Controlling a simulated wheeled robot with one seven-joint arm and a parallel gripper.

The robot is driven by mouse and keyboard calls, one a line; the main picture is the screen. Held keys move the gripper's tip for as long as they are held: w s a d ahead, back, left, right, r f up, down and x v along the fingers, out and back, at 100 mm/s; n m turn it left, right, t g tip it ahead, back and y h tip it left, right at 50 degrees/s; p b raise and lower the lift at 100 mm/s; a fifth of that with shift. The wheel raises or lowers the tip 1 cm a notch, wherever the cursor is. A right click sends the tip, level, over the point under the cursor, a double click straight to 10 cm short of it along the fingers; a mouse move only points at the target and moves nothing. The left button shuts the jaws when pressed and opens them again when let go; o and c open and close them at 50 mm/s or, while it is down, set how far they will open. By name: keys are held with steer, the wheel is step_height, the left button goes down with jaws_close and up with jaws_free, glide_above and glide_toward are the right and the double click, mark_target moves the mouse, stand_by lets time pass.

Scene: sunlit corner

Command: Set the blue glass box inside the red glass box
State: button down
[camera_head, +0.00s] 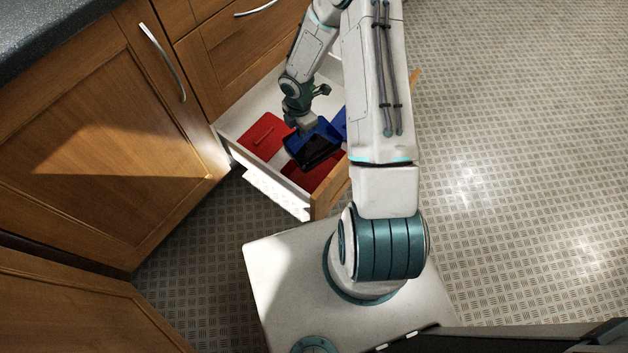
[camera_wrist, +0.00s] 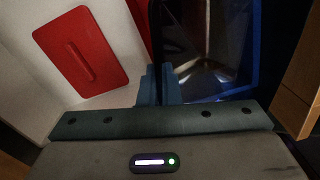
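My gripper (camera_head: 303,124) reaches down into an open drawer. Its fingers, close together in the wrist view (camera_wrist: 158,82), pinch the near left wall of the blue glass box (camera_head: 327,133). The blue box looks dark inside, and its interior fills much of the upper right of the wrist view (camera_wrist: 208,40). The red glass box (camera_head: 311,174) is in the front part of the drawer, partly covered by the blue box. I cannot tell whether the blue box rests on it or hangs above it. A red strip shows beside the blue box in the wrist view.
A red lid with a handle (camera_head: 263,136) lies flat at the drawer's left; the wrist view also shows it (camera_wrist: 82,52). Another blue piece (camera_head: 341,119) is at the right, partly behind my arm. The white drawer walls (camera_head: 268,187) and wooden front (camera_head: 331,190) surround everything closely.

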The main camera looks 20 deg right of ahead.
mark_target(301, 144)
steer(key=f+n+b, duration=0.1)
steer(key=f, duration=0.1)
steer(key=f+n+b, duration=0.1)
steer(key=f, duration=0.1)
steer(key=f+n+b, duration=0.1)
steer(key=f, duration=0.2)
steer(key=shift+a, duration=0.25)
step_height(301, 144, down, 9)
steer(key=b, duration=0.4)
steer(key=shift+f, duration=0.2)
